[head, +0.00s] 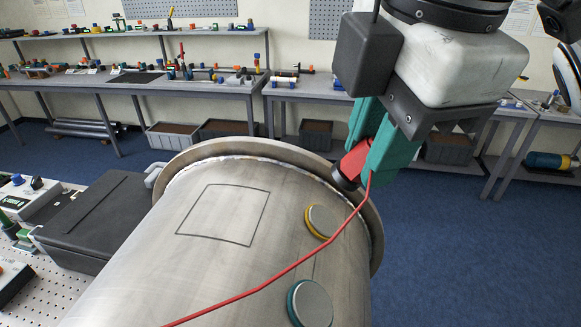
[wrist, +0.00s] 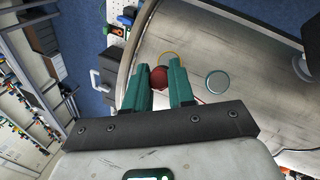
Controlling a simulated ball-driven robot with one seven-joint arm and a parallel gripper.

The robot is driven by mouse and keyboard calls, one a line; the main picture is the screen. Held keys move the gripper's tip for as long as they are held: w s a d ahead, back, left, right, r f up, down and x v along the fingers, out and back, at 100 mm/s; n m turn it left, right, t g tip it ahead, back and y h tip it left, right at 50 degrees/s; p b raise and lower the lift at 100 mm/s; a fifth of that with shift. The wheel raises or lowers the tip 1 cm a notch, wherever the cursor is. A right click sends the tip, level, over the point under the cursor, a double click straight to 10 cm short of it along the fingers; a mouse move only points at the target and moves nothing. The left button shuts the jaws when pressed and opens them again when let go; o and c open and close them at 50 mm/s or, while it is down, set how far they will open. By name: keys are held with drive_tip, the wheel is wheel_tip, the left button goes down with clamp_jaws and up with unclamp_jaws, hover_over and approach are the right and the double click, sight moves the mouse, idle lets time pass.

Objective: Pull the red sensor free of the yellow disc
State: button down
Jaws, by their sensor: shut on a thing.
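My gripper (head: 364,163) has teal fingers and is shut on the red sensor (head: 355,161), whose dark end points down and to the left. The yellow disc (head: 309,222), a grey-faced round with a yellow rim, sits on the big metal pipe (head: 170,265). In the head view the sensor is up and to the right of the disc, with a visible gap between them. A red cable (head: 262,288) runs from the sensor down across the pipe. In the wrist view the sensor (wrist: 158,77) shows between the fingers, with the yellow rim (wrist: 176,55) just beyond, partly hidden.
A teal-rimmed disc (head: 311,304) sits on the pipe nearer to me. A square outline (head: 225,214) is drawn on the pipe. A black case (head: 100,215) stands to the left. The pipe's raised flange (head: 374,235) lies close below my gripper. Benches with parts line the back wall.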

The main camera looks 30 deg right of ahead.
drive_tip(key=shift+r+p, duration=0.7)
drive_tip(key=shift+r, duration=1.5)
